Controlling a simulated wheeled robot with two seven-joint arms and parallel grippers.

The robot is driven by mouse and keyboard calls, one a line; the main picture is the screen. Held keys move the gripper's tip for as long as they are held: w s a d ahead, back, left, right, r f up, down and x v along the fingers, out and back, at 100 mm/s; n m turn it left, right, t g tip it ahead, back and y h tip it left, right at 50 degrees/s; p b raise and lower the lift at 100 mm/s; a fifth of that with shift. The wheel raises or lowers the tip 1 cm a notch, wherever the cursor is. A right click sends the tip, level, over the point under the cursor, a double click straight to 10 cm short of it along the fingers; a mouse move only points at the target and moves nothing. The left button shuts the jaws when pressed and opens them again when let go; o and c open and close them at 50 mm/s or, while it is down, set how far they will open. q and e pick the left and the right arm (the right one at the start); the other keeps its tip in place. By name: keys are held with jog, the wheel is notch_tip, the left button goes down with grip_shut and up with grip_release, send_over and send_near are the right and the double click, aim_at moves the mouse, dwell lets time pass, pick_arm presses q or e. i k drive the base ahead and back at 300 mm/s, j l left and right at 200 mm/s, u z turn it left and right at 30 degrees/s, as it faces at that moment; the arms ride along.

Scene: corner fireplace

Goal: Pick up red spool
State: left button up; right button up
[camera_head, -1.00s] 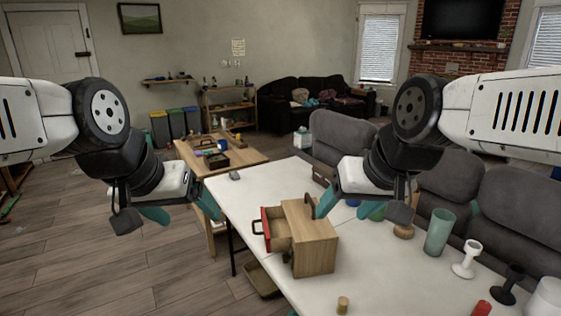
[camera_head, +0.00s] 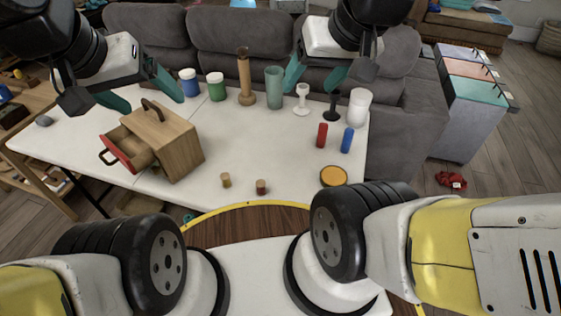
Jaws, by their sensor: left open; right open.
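The red spool (camera_head: 322,135) is a small upright red cylinder on the right part of the white table (camera_head: 245,150), just left of a similar blue cylinder (camera_head: 347,140). Nothing hides it. My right gripper (camera_head: 312,82) is open and empty, and appears above and behind the spool in the picture, over the white candlestick-like piece. My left gripper (camera_head: 152,102) is open and empty at the upper left, near the wooden box with a drawer (camera_head: 168,141), well away from the spool.
Around the spool stand a white candlestick-like piece (camera_head: 302,99), a black one (camera_head: 331,106), a white cup (camera_head: 357,107) and a teal glass (camera_head: 274,88). A yellow-orange disc (camera_head: 333,176) lies in front. The table's middle is clear. A grey sofa (camera_head: 240,40) lines the back.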

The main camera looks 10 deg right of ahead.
aim_at(261, 183)
jog(key=z, duration=0.2)
jog(key=k+l+u, duration=0.25)
jog(key=l+u, duration=0.15)
jog(key=l, duration=0.2)
jog(key=k+l+u, duration=0.35)
jog(key=l, duration=0.2)
jog(key=k+l+u, duration=0.4)
